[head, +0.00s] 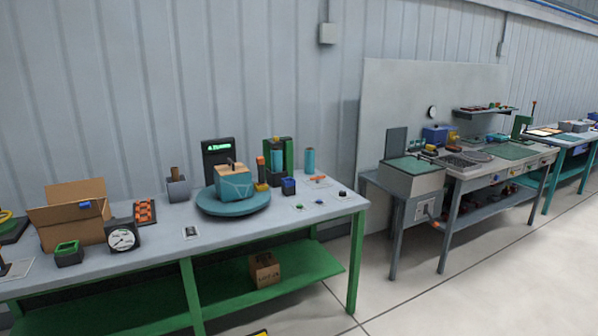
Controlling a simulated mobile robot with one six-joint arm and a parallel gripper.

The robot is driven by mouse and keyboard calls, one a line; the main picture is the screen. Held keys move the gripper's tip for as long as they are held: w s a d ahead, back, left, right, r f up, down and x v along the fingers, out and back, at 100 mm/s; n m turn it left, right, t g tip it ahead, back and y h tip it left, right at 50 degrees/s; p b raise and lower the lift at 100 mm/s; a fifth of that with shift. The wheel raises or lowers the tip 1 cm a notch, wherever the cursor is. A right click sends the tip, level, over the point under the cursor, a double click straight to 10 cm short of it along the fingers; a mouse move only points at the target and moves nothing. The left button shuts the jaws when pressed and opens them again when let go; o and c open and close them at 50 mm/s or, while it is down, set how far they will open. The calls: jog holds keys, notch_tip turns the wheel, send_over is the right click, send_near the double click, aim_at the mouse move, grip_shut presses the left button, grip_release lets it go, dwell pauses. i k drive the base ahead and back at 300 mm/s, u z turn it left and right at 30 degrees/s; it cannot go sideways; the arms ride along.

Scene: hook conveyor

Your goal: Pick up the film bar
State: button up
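I cannot tell for sure which thing is the film bar. A teal-wrapped box (233,182) sits on a round teal turntable (233,204) on the near workbench. Right behind it stands a green frame (288,155) with a teal roll-like cylinder (277,162) in it. A separate teal cylinder (309,161) stands upright to the right of the frame. A small upright piece with an orange top and yellow base (261,172) stands between the box and the frame. My gripper is not in view.
The near workbench (160,240) has green legs and a lower shelf with a small carton (264,269). An open cardboard box (72,222) and a round dial (123,239) stand at its left. Clear floor (440,295) lies right, before another workbench (480,165).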

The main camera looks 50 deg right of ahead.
aim_at(260, 161)
jog(key=z, duration=0.5)
jog(key=k, duration=0.7)
jog(key=u, duration=0.1)
jog(key=i, duration=1.8)
jog(key=z, duration=0.25)
